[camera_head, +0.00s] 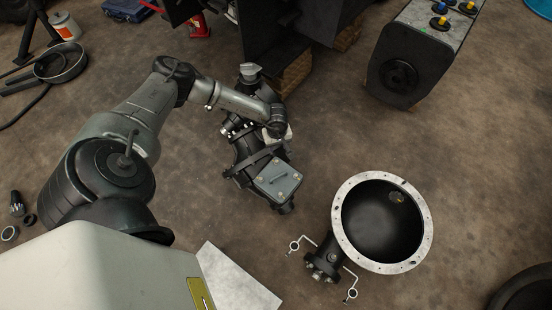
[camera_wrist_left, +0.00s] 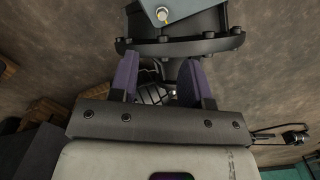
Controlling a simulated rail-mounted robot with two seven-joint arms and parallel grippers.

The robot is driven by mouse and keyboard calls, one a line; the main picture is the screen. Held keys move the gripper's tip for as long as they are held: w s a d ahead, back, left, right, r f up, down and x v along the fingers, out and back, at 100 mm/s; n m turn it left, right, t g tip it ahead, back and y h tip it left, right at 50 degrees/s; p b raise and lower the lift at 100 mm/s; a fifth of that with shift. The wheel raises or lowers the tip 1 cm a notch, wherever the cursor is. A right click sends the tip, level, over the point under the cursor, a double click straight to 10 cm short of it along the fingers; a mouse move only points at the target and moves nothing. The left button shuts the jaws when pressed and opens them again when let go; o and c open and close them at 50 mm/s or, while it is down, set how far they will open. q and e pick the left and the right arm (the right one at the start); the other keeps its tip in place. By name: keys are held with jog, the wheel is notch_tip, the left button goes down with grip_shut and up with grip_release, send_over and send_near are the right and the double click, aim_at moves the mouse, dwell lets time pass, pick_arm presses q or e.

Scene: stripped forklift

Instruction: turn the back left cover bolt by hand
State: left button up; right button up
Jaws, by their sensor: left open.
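The grey square cover (camera_head: 278,180) sits on a dark cast housing in the middle of the head view, with small bolts near its corners. The back cover bolt (camera_head: 276,162) shows at the edge nearest my arm. In the left wrist view, the cover's edge (camera_wrist_left: 185,8) and one bolt (camera_wrist_left: 163,14) show at the top. My left gripper (camera_head: 273,140) is over the housing, just behind the cover; its fingers are hard to make out there. In the left wrist view its purple fingers (camera_wrist_left: 160,75) are apart, with nothing held between them. The bolt lies beyond the fingertips. My right gripper is not in view.
A dark flange (camera_wrist_left: 180,46) lies across the fingertips' side in the left wrist view. A round open drum (camera_head: 382,222) with a pale rim stands at right on the floor. A grey-black block (camera_head: 410,60) is at the upper right. Bare floor lies between them.

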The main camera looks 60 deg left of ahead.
aim_at(276, 160)
pick_arm(q)
jog(key=f+b, duration=0.2)
jog(key=f, duration=0.2)
jog(key=f+b, duration=0.2)
jog(key=f, duration=0.2)
jog(key=a+f+b, duration=0.1)
jog(key=f+b, duration=0.1)
jog(key=f, duration=0.2)
jog(key=shift+b, duration=0.3)
jog(key=shift+f+b, duration=0.55)
jog(key=shift+f, duration=0.45)
grip_shut()
